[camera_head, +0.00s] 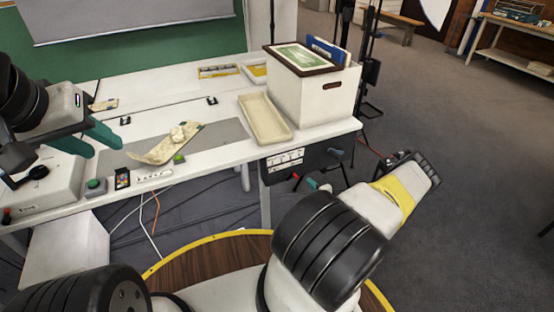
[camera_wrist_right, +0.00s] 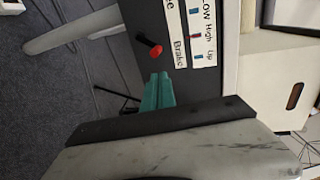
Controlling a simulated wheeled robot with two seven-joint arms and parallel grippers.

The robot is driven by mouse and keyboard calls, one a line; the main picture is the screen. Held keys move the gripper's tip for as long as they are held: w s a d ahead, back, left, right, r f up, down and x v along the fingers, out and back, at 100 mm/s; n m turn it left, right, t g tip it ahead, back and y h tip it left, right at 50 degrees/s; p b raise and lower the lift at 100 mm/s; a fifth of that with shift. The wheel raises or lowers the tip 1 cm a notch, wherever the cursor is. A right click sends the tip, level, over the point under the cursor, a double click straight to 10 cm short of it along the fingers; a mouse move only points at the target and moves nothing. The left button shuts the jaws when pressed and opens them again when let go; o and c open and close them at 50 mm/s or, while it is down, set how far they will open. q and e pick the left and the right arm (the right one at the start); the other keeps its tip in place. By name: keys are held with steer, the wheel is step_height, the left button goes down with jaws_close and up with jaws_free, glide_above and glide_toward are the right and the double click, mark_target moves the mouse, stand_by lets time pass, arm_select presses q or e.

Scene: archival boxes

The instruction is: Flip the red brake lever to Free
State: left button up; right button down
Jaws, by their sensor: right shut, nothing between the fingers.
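The red brake lever (camera_wrist_right: 156,50) is a short stick with a red knob on a dark control panel (camera_wrist_right: 136,14). It stands beside a white label strip (camera_wrist_right: 200,32) reading "Brake"; I cannot tell its set position. In the head view the lever (camera_head: 295,175) is a small red spot on the panel under the table's front edge. My right gripper (camera_wrist_right: 158,76) has its teal fingers shut and empty, with the tips close to the knob and a small gap showing. My left gripper (camera_head: 103,150) is open and empty over the table's left side.
A power strip (camera_head: 152,176) lies along the front edge. Cables hang below. Open floor lies to the right.

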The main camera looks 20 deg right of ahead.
steer(key=x, duration=0.8)
steer(key=shift+w+a, duration=0.2)
steer(key=shift+w, duration=0.05)
steer(key=shift+s+a, duration=0.15)
steer(key=shift+a, duration=2.35)
steer(key=s+d, duration=0.2)
steer(key=s, duration=0.5)
steer(key=shift+d, duration=0.4)
steer(key=shift+w, duration=0.1)
